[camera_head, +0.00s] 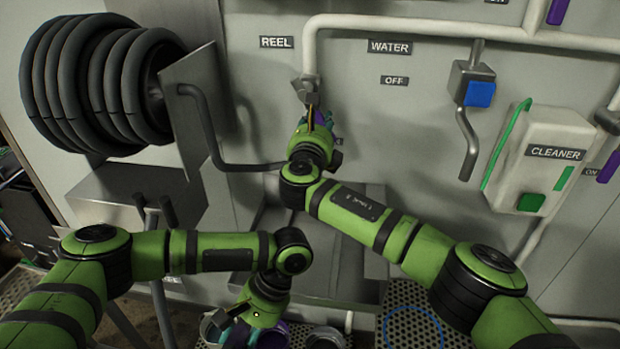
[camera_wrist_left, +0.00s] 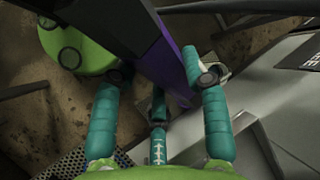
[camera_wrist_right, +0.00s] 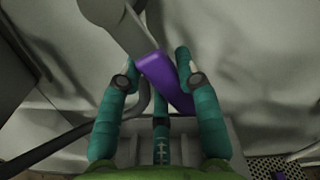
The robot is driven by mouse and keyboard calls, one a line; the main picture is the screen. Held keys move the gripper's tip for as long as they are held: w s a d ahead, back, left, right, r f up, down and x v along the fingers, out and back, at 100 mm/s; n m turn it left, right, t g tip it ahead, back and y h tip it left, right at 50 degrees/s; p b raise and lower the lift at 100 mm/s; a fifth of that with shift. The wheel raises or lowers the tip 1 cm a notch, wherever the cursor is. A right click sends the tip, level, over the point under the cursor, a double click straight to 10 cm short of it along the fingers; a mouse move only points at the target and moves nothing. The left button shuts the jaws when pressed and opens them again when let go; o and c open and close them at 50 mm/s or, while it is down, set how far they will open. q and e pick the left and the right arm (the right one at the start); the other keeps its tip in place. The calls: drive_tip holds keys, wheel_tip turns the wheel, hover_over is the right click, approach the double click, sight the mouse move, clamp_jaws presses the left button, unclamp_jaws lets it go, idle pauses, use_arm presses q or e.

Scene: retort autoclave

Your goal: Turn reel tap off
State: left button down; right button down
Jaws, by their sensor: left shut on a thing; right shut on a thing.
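The reel tap (camera_head: 305,88) is a grey valve at the end of the white pipe, below the REEL label (camera_head: 276,42). Its purple lever (camera_wrist_right: 168,78) shows in the right wrist view, slanting down from the grey valve body (camera_wrist_right: 118,22). My right gripper (camera_head: 318,121) is at the tap; its teal fingers (camera_wrist_right: 155,72) are shut on the purple lever. The gripper partly hides the lever in the head view. My left gripper (camera_head: 250,332) is low in front, away from the tap. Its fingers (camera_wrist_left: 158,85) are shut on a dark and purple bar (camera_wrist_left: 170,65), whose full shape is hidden.
A hose reel (camera_head: 100,85) stands at the left behind a grey plate (camera_head: 192,105). A dark bent pipe (camera_head: 215,145) runs towards the tap. The blue-handled water valve (camera_head: 480,93) and the cleaner box (camera_head: 545,160) are on the wall at the right.

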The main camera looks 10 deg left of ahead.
drive_tip(key=d+n, duration=0.1)
drive_tip(key=r+n, duration=0.1)
drive_tip(key=shift+d+r+n, duration=0.1)
drive_tip(key=shift+d+n, duration=0.25)
drive_tip(key=shift+n, duration=0.05)
drive_tip(key=n, duration=0.1)
drive_tip(key=d+r+n, duration=0.1)
drive_tip(key=shift+r+n, duration=0.15)
drive_tip(key=shift+n, duration=0.25)
drive_tip(key=r+n, duration=0.1)
drive_tip(key=n, duration=0.1)
drive_tip(key=d+r+n, duration=0.1)
drive_tip(key=n, duration=0.1)
drive_tip(key=shift+r, duration=0.1)
drive_tip(key=shift+r+n, duration=0.55)
drive_tip(key=shift+n, duration=0.45)
drive_tip(key=shift+d+r, duration=0.1)
drive_tip(key=shift+d, duration=0.05)
drive_tip(key=c, duration=0.8)
unclamp_jaws()
drive_tip(key=shift+c, duration=0.2)
